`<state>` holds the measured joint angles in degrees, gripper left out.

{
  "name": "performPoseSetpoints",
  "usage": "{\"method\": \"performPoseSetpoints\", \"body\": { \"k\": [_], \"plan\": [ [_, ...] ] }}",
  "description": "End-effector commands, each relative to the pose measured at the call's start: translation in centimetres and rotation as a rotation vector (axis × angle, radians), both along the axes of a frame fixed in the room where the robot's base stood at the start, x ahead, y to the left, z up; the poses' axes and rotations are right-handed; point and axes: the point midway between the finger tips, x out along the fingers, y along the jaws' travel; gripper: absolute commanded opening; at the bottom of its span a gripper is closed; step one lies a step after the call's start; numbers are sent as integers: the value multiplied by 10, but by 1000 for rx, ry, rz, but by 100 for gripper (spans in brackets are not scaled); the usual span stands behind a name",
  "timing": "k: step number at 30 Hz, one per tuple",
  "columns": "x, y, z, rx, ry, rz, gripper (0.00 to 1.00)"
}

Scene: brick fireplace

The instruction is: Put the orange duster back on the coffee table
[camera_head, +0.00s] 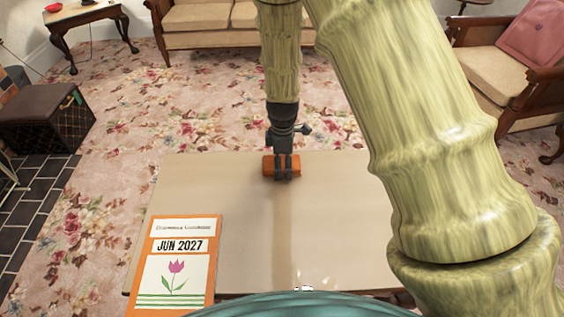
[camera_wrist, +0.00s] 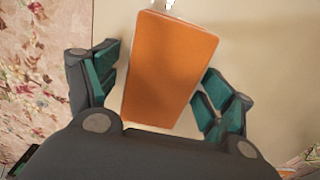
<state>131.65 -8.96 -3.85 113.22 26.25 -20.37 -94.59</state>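The orange duster (camera_head: 268,166), a block-shaped piece, is at the far edge area of the beige coffee table (camera_head: 335,225) and looks to rest on its top. My gripper (camera_head: 284,176) points down over it and hides part of it. In the wrist view the duster (camera_wrist: 170,70) lies slightly tilted between the two fingers of my gripper (camera_wrist: 158,92). The fingers are spread. A gap shows on the duster's left side; the right finger is close to its edge, and I cannot tell if it touches.
An orange-bordered calendar (camera_head: 180,262) lies at the table's near left. A small pale object (camera_head: 303,288) is at the near edge. The table's middle and right are clear. A dark ottoman (camera_head: 45,117), a sofa (camera_head: 210,22) and an armchair (camera_head: 505,75) stand around.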

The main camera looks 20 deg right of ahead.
Motion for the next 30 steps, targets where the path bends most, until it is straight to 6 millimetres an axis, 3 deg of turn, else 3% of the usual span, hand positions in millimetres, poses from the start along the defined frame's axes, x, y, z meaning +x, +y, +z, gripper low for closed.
{"method": "performPoseSetpoints", "body": {
  "k": [8, 11, 24, 30],
  "plan": [
    [0, 0, 2, 0, -1, 0, 82],
    [1, 0, 11, 0, -2, 0, 82],
    [1, 0, 88, 0, -2, 0, 82],
    [0, 0, 113, 1, -1, 1, 82]
  ]
}}
